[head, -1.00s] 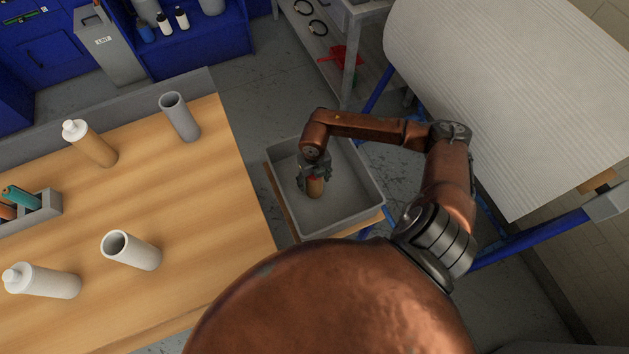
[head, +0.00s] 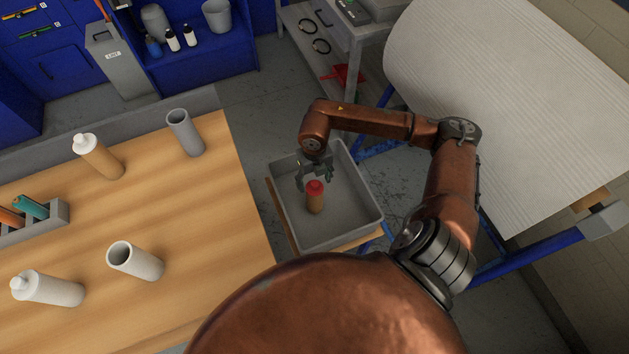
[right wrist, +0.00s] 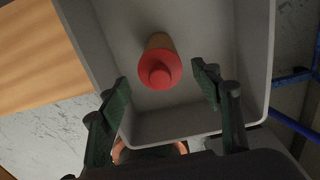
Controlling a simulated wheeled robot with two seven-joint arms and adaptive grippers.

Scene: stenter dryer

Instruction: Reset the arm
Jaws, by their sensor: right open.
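My right gripper (head: 314,176) is open and empty over the grey tray (head: 368,222). A small tan bottle with a red cap (head: 315,197) stands in the tray, just in front of the gripper's fingers in the head view. In the right wrist view the bottle's red cap (right wrist: 158,72) shows beyond and between the two spread fingers (right wrist: 160,92), apart from both. My left gripper is not in view.
A wooden table (head: 200,235) at left holds white and tan bottles, grey cylinders and a grey rack (head: 62,212). A large pale fabric roll (head: 500,90) stands at right on a blue frame. A shelf cart (head: 335,60) is behind the tray.

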